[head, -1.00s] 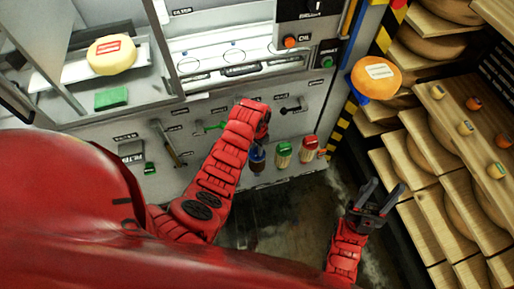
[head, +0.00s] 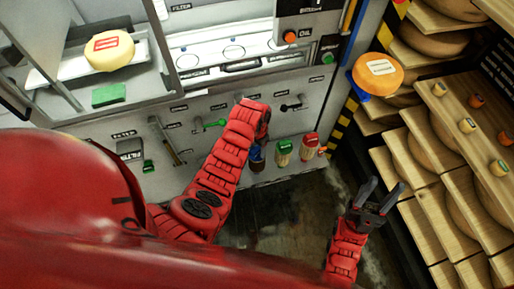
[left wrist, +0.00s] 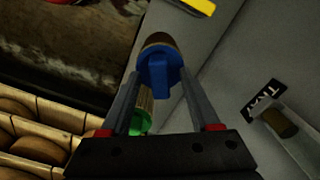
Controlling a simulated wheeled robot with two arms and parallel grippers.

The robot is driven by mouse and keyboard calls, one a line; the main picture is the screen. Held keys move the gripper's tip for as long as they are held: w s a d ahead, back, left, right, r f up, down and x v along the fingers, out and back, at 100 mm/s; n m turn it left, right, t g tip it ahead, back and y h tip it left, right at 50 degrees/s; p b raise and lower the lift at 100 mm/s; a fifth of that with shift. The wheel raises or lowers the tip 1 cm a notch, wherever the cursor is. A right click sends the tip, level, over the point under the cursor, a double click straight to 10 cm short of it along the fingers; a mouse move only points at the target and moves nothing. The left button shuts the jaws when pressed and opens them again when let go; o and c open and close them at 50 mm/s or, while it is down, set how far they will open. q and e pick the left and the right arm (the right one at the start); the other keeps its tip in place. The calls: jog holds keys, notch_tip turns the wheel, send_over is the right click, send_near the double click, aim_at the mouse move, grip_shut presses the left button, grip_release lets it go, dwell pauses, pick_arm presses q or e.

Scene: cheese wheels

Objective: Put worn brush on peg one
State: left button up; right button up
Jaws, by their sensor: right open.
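A brush with a blue body and brown end (left wrist: 158,62) lies between my left gripper's fingers (left wrist: 160,78) in the left wrist view. I cannot tell if the fingers touch it. In the head view my left gripper (head: 257,128) is at the grey panel, just above the blue brush (head: 257,157). A green-topped brush (head: 284,152) and a red-topped brush (head: 309,147) are to its right. Which one is worn is not clear. A dark peg (head: 293,107) sticks out above them; its label is unreadable. My right gripper (head: 378,197) is open and empty.
A green handle (head: 209,124) and a long metal lever (head: 167,140) are left on the panel. An orange cheese wheel (head: 378,74) sits beside the wooden shelves (head: 420,118). A yellow cheese (head: 109,50) lies upper left. Dark floor (head: 285,215) is open between my arms.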

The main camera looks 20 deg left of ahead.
pick_arm(q)
jog(key=shift+r, duration=0.45)
notch_tip(320, 180, up, 7)
jog(key=shift+w+f+b, duration=0.1)
jog(key=shift+f+b, duration=0.1)
jog(key=shift+b, duration=0.25)
notch_tip(320, 180, up, 10)
jog(key=p, duration=0.6)
jog(key=shift+f, duration=0.1)
